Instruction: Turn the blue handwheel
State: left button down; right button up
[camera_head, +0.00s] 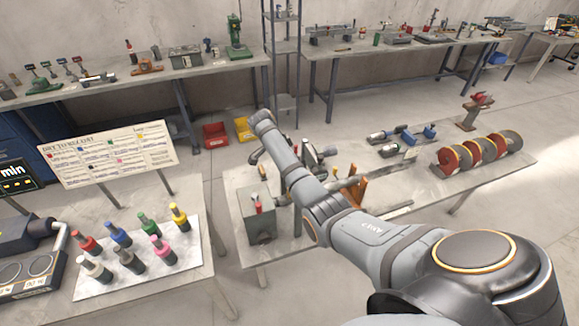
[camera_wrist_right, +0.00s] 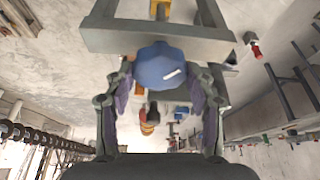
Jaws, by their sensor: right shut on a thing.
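The blue handwheel (camera_wrist_right: 158,62) shows in the right wrist view as a faceted blue knob with a short white mark on its face. It sits in front of a grey metal frame (camera_wrist_right: 120,40). My right gripper (camera_wrist_right: 161,78) has one finger on each side of the blue handwheel and is shut on it. In the head view my right arm reaches over the middle table, and its wrist hides the handwheel and the fingers. My left gripper is in neither view.
The middle table (camera_head: 460,180) holds a grey box (camera_head: 259,222) with a red lever, red-edged discs (camera_head: 480,150) and several tools. Red (camera_head: 215,135) and yellow (camera_head: 243,129) bins stand behind.

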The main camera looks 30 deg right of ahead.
jog(key=o, duration=1.2)
jog(key=shift+c, duration=0.2)
jog(key=v, duration=0.7)
jog(key=shift+r, duration=0.25)
jog(key=shift+a, duration=0.1)
